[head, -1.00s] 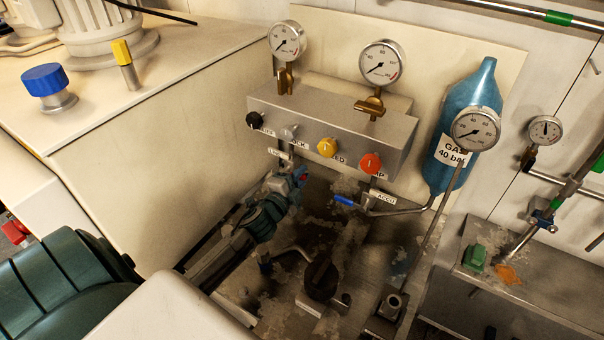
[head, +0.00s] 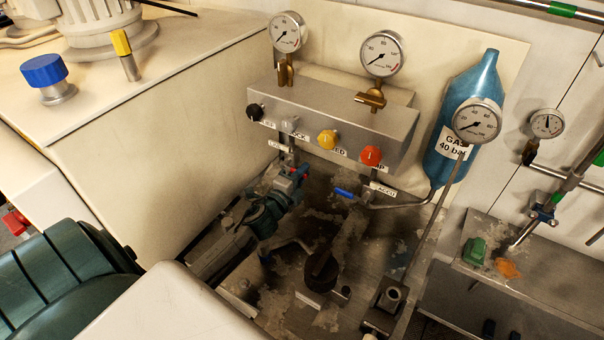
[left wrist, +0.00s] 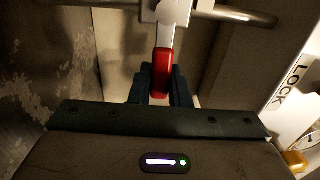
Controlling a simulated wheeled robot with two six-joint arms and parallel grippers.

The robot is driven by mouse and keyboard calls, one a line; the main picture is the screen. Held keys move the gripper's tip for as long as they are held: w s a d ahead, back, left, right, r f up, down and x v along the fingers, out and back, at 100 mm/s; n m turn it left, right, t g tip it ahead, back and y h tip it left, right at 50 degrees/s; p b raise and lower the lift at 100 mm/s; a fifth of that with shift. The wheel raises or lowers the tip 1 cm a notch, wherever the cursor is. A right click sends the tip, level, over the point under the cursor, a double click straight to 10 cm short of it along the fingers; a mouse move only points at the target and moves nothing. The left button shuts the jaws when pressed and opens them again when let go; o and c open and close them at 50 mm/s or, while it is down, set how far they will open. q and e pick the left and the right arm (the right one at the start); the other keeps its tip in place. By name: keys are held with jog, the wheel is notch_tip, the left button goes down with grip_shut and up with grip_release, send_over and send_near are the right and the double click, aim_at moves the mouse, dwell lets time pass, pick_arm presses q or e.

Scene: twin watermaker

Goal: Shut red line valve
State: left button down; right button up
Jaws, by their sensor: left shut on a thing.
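The red line valve's red lever (left wrist: 161,75) shows in the left wrist view, hanging from a pale valve body (left wrist: 170,12) on a metal pipe (left wrist: 232,14). The lever stands across the pipe there. My left gripper (left wrist: 161,88) is shut on the lever, with dark fingers on both sides of it. In the head view my left gripper (head: 290,186) is below the left end of the grey gauge block (head: 330,112). Only a small bit of red shows there, and the fingers largely hide the valve. My right gripper is not in view.
A blue gas bottle (head: 462,130) stands at the right. A black knob (head: 321,268) and pipes stand on the stained floor plate below. A pale cabinet wall (head: 150,170) is on the left.

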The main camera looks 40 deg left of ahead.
pick_arm(q)
jog(key=c, duration=1.4)
grip_release()
jog(key=shift+o, duration=0.2)
jog(key=shift+s, duration=0.1)
jog(key=s+b, duration=0.6)
jog(key=s, duration=0.4)
jog(key=shift+s+d, duration=0.3)
